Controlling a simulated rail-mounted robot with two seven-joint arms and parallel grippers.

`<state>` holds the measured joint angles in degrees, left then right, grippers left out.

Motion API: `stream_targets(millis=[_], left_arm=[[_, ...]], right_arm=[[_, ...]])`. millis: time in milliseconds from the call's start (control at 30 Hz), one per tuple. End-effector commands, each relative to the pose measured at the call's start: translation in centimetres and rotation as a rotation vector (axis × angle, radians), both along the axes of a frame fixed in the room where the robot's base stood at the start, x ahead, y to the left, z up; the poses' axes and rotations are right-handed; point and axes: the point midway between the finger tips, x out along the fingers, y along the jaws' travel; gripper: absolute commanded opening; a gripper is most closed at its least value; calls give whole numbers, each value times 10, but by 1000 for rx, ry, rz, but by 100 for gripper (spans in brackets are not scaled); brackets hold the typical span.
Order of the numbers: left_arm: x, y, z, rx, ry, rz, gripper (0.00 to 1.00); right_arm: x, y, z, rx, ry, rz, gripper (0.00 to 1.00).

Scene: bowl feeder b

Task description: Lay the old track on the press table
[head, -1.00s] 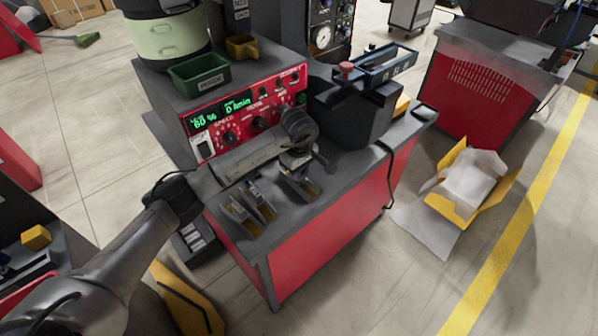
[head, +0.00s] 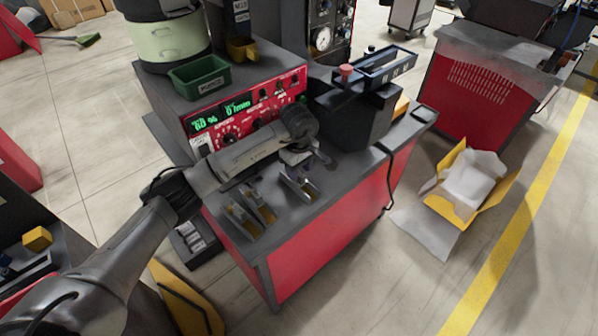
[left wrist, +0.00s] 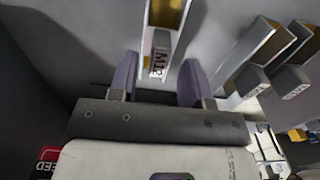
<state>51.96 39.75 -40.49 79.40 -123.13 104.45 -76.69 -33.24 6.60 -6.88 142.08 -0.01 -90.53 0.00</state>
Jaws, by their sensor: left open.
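Three short open channels, likely tracks, stand on the grey top of the red cabinet (head: 330,205). One track (head: 305,190) is under my left gripper (head: 298,168); two others (head: 240,215) (head: 263,207) stand side by side further left. In the left wrist view the near track (left wrist: 168,14) has a grey end block marked M12 (left wrist: 160,55). My open left gripper (left wrist: 158,80) has one purple finger on each side of that block, with gaps. Two more tracks (left wrist: 248,55) (left wrist: 292,55) show to the right. Which track is the old one, I cannot tell. My right gripper is out of view.
A red control panel (head: 245,118) and a green bin (head: 199,76) are behind the left arm. A black block with a blue frame (head: 388,65) stands right of the gripper. Another red cabinet (head: 475,85) and a yellow open box (head: 470,190) are at the right.

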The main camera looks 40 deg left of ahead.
Motion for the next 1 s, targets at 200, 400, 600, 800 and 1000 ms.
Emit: stream_targets(millis=[200,400,600,800,1000], left_arm=[[1,0,47,1,-3,-1,44],[0,0,77,1,-2,-1,44],[0,0,95,0,0,-1,44],[0,0,100,0,0,-1,44],[0,0,100,0,0,-1,44]], right_arm=[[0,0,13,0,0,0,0],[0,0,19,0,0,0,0],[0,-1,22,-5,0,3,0],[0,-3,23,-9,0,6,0],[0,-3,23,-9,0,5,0]])
